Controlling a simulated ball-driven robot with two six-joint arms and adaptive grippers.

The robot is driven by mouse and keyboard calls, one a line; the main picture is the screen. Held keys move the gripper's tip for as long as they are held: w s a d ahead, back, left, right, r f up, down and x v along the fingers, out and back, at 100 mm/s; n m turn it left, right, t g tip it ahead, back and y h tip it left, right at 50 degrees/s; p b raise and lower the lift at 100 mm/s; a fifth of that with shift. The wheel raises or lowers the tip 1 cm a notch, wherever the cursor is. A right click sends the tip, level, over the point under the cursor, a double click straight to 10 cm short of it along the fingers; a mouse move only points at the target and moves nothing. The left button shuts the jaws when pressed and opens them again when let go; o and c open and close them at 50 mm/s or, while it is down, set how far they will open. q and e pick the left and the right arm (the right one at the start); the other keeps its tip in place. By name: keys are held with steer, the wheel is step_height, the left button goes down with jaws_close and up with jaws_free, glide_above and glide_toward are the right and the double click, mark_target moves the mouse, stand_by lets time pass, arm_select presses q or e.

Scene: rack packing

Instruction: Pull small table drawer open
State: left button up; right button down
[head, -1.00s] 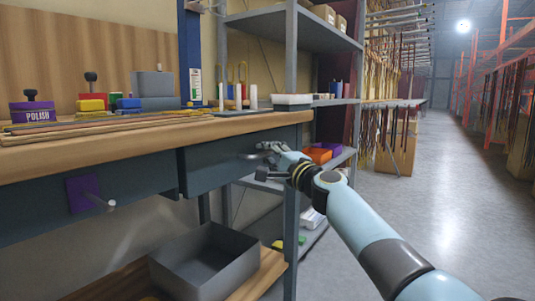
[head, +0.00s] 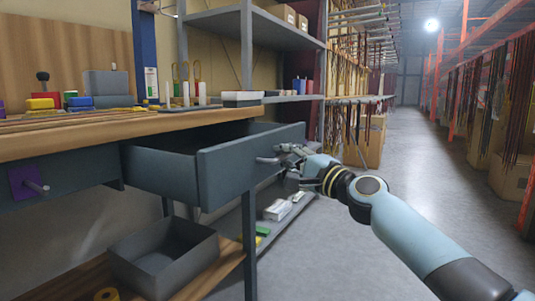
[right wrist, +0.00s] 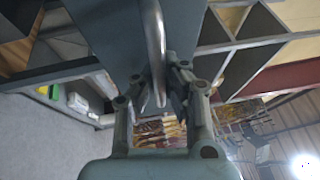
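The small dark grey table drawer (head: 228,172) is out from under the wooden workbench (head: 130,122) in the head view, and its inside shows behind the front panel. Its curved metal handle (head: 266,160) sits on the front panel. My right gripper (head: 284,155) is at the handle, its arm coming in from the right. In the right wrist view the handle (right wrist: 154,40) runs between the two fingers of the right gripper (right wrist: 163,92), which are closed in around it. The exact contact is partly hidden. My left gripper is not in view.
A grey open bin (head: 165,258) stands on the lower wooden shelf under the bench. A purple plate with a peg (head: 28,184) is on the bench front at left. A grey shelving unit (head: 262,28) stands behind the drawer. The aisle floor at right is clear.

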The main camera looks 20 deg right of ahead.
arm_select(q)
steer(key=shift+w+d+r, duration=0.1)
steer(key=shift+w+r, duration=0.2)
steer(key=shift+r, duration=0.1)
arm_select(e)
steer(key=shift+s+d+f, duration=0.25)
steer(key=shift+s+d, duration=0.55)
steer(key=shift+s, duration=0.25)
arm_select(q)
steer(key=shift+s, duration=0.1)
arm_select(e)
steer(key=c, duration=1.4)
jaws_free()
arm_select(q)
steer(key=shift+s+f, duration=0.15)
arm_select(e)
steer(key=shift+r, duration=0.1)
steer(key=shift+r, duration=0.15)
